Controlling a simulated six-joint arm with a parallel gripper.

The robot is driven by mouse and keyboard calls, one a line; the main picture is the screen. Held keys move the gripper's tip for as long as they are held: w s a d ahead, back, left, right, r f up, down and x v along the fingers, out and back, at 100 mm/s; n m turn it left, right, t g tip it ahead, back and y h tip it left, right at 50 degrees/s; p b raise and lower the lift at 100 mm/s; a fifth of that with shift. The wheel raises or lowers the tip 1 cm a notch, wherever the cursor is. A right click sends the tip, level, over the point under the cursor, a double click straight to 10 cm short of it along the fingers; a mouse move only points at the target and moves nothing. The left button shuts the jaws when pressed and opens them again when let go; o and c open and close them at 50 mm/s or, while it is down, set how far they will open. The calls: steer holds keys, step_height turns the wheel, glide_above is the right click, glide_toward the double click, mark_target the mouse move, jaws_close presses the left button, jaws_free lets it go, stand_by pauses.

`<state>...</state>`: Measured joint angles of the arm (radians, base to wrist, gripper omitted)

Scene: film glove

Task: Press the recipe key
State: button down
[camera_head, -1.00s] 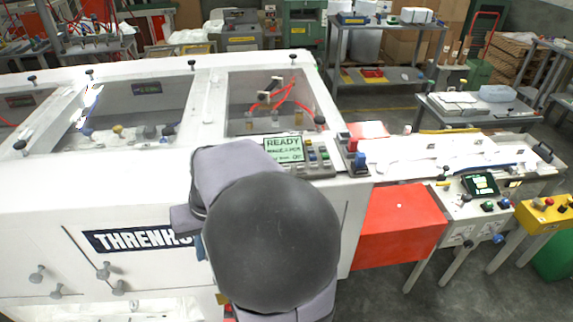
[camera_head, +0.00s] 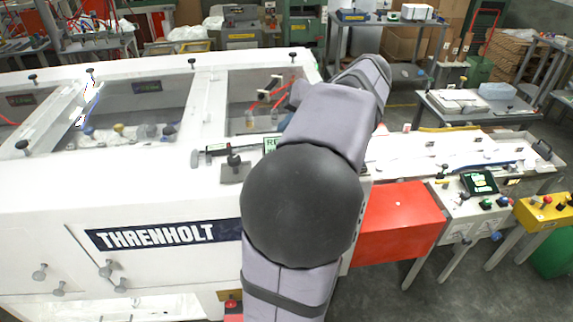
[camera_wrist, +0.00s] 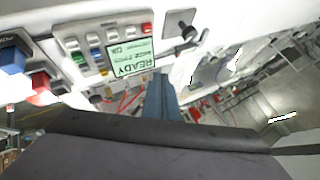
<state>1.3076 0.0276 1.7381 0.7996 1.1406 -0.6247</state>
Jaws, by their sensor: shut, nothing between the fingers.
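The control panel (camera_wrist: 64,40) with small coloured keys shows upside down in the wrist view. The keys include a red key (camera_wrist: 147,29), a blue key (camera_wrist: 96,53) and a green key (camera_wrist: 78,57). Their labels are too small to read, so I cannot tell which is the recipe key. The green display (camera_wrist: 132,60) beside them reads READY. My gripper (camera_wrist: 162,82) is shut and empty, its tip close to the display's edge in the picture; I cannot tell whether it touches. In the head view my arm hides the keys and most of the display (camera_head: 270,146).
A large blue button (camera_wrist: 12,60) and a red one (camera_wrist: 40,84) stand beside the panel. A black knob on a plate (camera_wrist: 184,27) is on the other side; it also shows in the head view (camera_head: 234,160). Open machine bays lie behind the panel.

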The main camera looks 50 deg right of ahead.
steer(key=shift+s+d+r, duration=0.15)
steer(key=shift+d, duration=0.05)
stand_by(0.4)
step_height(320, 180, down, 8)
steer(key=b, duration=0.5)
steer(key=shift+r, duration=0.15)
steer(key=shift+f+b, duration=0.6)
steer(key=shift+b, duration=0.2)
steer(key=shift+f+b, duration=0.85)
steer(key=shift+b, duration=0.2)
stand_by(2.0)
steer(key=shift+r, duration=0.2)
steer(key=shift+r+p, duration=0.55)
steer(key=shift+r, duration=0.15)
